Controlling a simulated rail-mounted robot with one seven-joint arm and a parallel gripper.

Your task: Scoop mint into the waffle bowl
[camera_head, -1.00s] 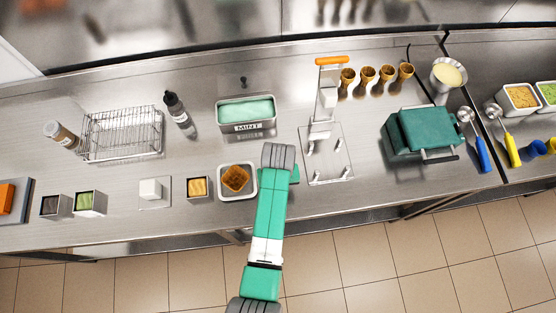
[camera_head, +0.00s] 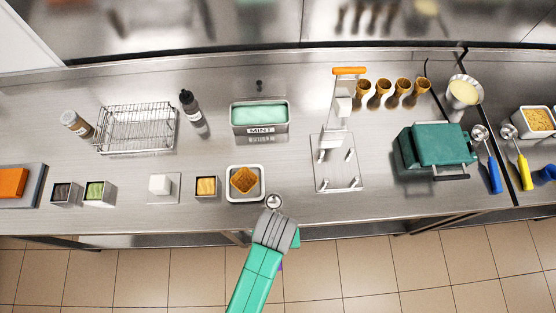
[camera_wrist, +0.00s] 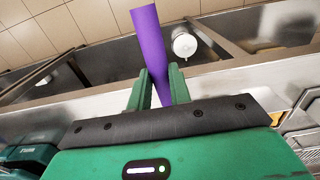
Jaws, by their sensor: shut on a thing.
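My gripper (camera_wrist: 158,80) is shut on the purple handle (camera_wrist: 149,40) of a scoop. In the head view my wrist hides most of the gripper, and the scoop's round metal head (camera_head: 274,201) shows just right of and in front of the waffle bowl. The waffle bowl (camera_head: 243,180) is golden brown and sits in a white square dish (camera_head: 245,197) near the counter's front edge. The mint tub (camera_head: 259,129), a metal pan labelled MINT with pale green ice cream (camera_head: 258,113), stands behind the bowl. Whether the scoop head holds anything is too small to tell.
A metal stand with an orange handle (camera_head: 349,71) rises right of the tub. Small containers (camera_head: 206,187) line the front left. A wire rack (camera_head: 137,129) and dark bottle (camera_head: 192,107) stand back left. A green lidded box (camera_head: 436,145) stands right. Counter between tub and bowl is clear.

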